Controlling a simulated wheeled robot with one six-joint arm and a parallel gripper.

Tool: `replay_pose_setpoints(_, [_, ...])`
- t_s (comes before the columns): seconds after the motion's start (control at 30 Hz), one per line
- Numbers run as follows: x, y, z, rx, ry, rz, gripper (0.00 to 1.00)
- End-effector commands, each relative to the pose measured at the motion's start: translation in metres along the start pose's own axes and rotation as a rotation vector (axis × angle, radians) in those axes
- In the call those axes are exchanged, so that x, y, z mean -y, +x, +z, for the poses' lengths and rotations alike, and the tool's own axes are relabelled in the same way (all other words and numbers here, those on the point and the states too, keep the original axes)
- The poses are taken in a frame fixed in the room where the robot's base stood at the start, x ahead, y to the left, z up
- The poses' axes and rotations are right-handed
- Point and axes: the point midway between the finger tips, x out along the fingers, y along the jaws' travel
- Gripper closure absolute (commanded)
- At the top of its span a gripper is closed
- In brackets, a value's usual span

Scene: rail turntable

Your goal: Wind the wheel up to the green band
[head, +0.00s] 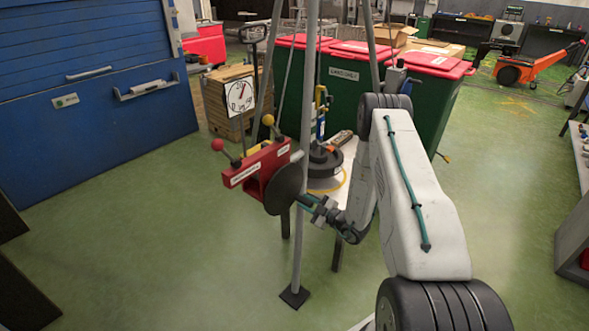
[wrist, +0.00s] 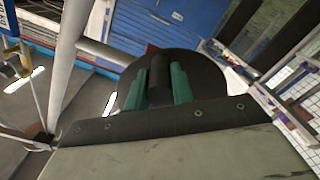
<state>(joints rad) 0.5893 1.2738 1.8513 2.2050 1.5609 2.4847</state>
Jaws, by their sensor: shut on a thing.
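The wheel (head: 285,188) is a dark round disc on the right side of a red housing (head: 257,167). It also fills the middle of the wrist view (wrist: 208,78). My gripper (head: 306,202) is at the wheel's near right face. In the wrist view its two teal fingers (wrist: 166,80) are shut on a dark handle (wrist: 160,68) that stands out from the wheel. A white dial (head: 240,95) with a dark needle stands above and behind the housing. I cannot make out a green band on it. The fingers hide part of the handle.
A grey tripod leg (head: 305,130) stands close beside my gripper and the wheel; it also shows in the wrist view (wrist: 68,65). Levers with red (head: 217,145) and yellow knobs rise from the housing. Green bins (head: 345,90) with red lids stand behind. The floor at left is clear.

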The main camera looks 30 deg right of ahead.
Motion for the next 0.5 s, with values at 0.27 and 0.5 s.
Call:
replay_pose_setpoints(0.27, [0.022, -0.002, -0.001, 0.004, 0.190, -0.008, 1.00])
replay_pose_setpoints(0.5, [0.024, -0.002, -0.001, 0.004, 0.207, -0.008, 1.00])
